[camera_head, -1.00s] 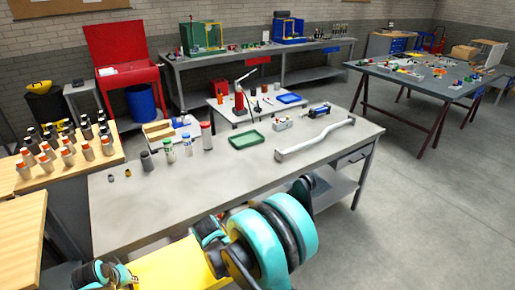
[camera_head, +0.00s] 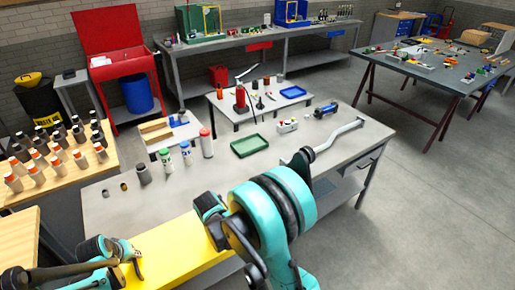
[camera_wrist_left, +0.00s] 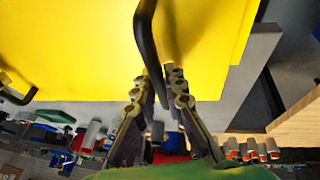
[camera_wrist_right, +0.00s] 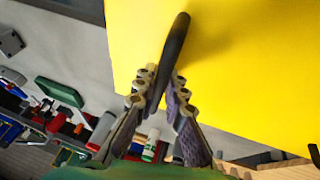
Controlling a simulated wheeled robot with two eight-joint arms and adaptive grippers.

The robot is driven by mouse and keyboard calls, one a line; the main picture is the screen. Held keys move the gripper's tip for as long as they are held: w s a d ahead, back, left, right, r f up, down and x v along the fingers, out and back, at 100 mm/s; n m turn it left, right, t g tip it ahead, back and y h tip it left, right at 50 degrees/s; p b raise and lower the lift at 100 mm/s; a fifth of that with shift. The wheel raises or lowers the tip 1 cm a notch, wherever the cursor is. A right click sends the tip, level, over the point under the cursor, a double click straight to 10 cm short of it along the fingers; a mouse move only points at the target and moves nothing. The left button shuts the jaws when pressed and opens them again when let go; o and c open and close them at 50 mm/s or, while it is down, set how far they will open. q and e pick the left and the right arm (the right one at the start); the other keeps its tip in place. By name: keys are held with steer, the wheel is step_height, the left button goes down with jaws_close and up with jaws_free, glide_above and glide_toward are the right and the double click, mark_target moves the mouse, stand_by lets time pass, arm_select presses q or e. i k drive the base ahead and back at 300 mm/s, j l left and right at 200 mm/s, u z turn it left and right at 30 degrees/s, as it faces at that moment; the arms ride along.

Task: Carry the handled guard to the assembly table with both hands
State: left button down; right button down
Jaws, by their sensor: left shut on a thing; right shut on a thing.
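The handled guard is a flat yellow panel (camera_head: 172,252) with black handles. It is level in front of the near edge of the grey table (camera_head: 240,170) and overlaps it in the picture; the gap cannot be judged. My left gripper (camera_head: 132,262) is at its left end. In the left wrist view the left fingers (camera_wrist_left: 158,88) are closed around a black handle (camera_wrist_left: 147,35). In the right wrist view the right fingers (camera_wrist_right: 163,84) are closed around the other black handle (camera_wrist_right: 178,35). In the head view my teal right arm hides the right gripper.
A green tray (camera_head: 250,146), several bottles (camera_head: 206,145) and a bent pipe (camera_head: 338,136) are on the grey table. A wooden table with several bottles (camera_head: 60,165) stands left. A dark table (camera_head: 425,68) is at the back right, with open floor (camera_head: 420,200) before it.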

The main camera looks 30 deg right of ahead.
mark_target(189, 204)
steer(key=i+l, duration=0.25)
steer(key=i, duration=0.15)
steer(key=i+l, duration=0.25)
steer(key=i, duration=0.2)
